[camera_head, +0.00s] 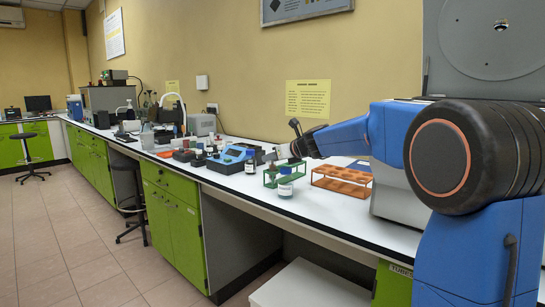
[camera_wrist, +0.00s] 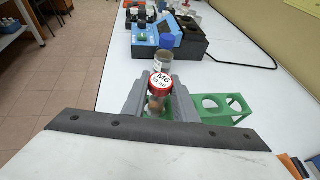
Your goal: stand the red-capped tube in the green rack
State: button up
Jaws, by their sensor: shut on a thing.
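The red-capped tube (camera_wrist: 160,84) stands between the grey fingers of my gripper (camera_wrist: 159,101) in the wrist view, its lettered cap facing the camera. My gripper is shut on it. The green rack (camera_wrist: 238,118) shows just beyond and to the right of the fingers, with two open holes visible. The rack's left part is hidden behind the gripper and tube, so I cannot tell whether the tube's lower end is in a hole. In the head view my gripper (camera_head: 283,153) is over the green rack (camera_head: 271,183); the tube is not clear there.
A blue-capped jar (camera_wrist: 163,56) stands just beyond the tube in the wrist view. An orange rack (camera_head: 342,186) stands right of the green rack. A small dark-capped bottle (camera_head: 250,166) and a blue device (camera_head: 230,158) are to the left. The bench's front strip is clear.

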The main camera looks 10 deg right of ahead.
jog(key=o, duration=1.1)
jog(key=shift+s, duration=0.15)
